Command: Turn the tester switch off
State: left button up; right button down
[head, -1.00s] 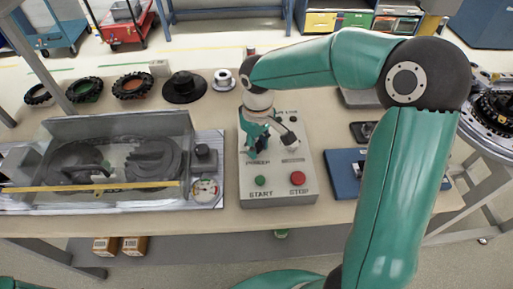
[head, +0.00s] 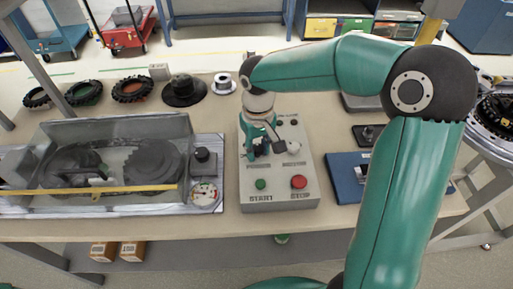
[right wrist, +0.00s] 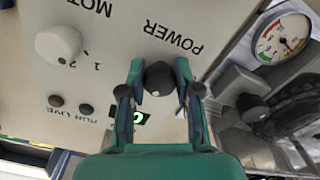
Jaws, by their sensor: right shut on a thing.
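The grey control box (head: 277,205) stands on the bench with a green START button (head: 261,184) and a red STOP button (head: 299,182) at its front. The black POWER knob (right wrist: 160,76) shows in the right wrist view. My right gripper (head: 262,150) reaches down onto the box, and its fingers (right wrist: 161,82) are shut on the knob from both sides. In the head view the gripper hides the knob. A small green lit window (right wrist: 142,116) is partly hidden by a finger. My left gripper is not in view.
A white knob (right wrist: 58,45) with marks 1 and 2 sits beside POWER. A clear-covered tester with a gauge (head: 204,193) stands left of the box. A blue plate (head: 344,187) lies to the right. Tyres (head: 132,88) and hubs (head: 184,88) stand behind.

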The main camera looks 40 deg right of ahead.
aim_at(257, 147)
jog(key=c, duration=0.9)
grip_release()
jog(key=shift+w+r, duration=0.1)
jog(key=shift+w, duration=0.1)
jog(key=shift+o, duration=0.5)
jog(key=shift+s, duration=0.1)
notch_tip(257, 147, up, 12)
